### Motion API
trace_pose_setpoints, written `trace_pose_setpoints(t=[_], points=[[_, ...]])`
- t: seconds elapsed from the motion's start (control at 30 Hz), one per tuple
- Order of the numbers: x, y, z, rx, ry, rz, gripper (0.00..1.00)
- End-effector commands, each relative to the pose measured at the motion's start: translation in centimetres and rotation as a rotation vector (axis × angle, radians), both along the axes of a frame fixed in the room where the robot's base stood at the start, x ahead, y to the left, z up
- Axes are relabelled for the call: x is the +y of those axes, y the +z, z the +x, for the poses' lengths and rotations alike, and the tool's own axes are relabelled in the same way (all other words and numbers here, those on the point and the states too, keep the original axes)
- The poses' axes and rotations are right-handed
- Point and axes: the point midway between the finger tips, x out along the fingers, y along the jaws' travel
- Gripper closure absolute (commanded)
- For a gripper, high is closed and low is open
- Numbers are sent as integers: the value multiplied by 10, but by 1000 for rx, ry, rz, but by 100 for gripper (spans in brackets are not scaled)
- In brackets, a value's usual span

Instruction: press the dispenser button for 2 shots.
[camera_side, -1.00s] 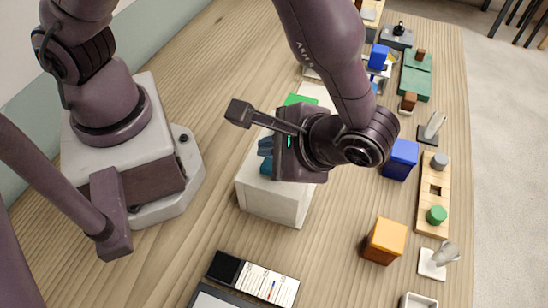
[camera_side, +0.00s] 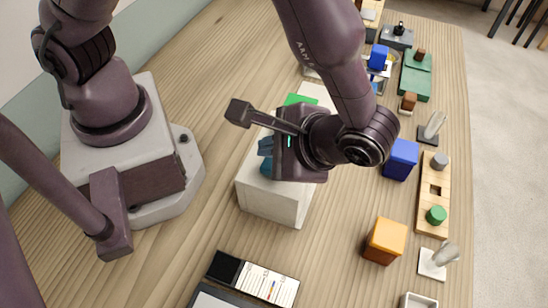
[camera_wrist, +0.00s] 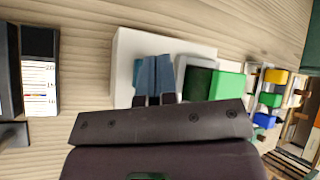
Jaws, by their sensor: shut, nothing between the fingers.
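A white box-shaped block (camera_side: 273,205), which looks like the dispenser, stands on the wooden table under my gripper (camera_side: 265,164). In the wrist view the white block (camera_wrist: 124,65) lies behind my gripper's blue-grey fingers (camera_wrist: 154,72), which are side by side, shut and empty. The fingertips are over the block's top, but I cannot tell whether they touch it. No button shows clearly; the fingers and wrist hide part of the top. A green piece (camera_wrist: 228,86) beside a dark one shows at the block's right in the wrist view, and green (camera_side: 298,99) shows behind the block in the side view.
An orange box (camera_side: 385,240), a blue box (camera_side: 401,160) and a wooden board with pegs (camera_side: 434,190) stand to the right. A black-and-white card with marks (camera_side: 255,277) lies in front. Bare table lies between the block and the orange box.

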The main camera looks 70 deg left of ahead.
Motion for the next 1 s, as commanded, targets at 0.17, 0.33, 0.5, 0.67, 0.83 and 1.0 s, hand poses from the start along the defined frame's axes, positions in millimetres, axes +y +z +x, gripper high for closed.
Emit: trace_pose_setpoints(t=[0.17,0.33,0.5,0.67,0.83,1.0], points=[[0,0,0,0,0,0,100],[0,0,0,0,0,0,100],[0,0,0,0,0,0,100],[0,0,0,0,0,0,100],[0,-4,0,1,1,0,100],[0,-9,0,0,0,0,100]])
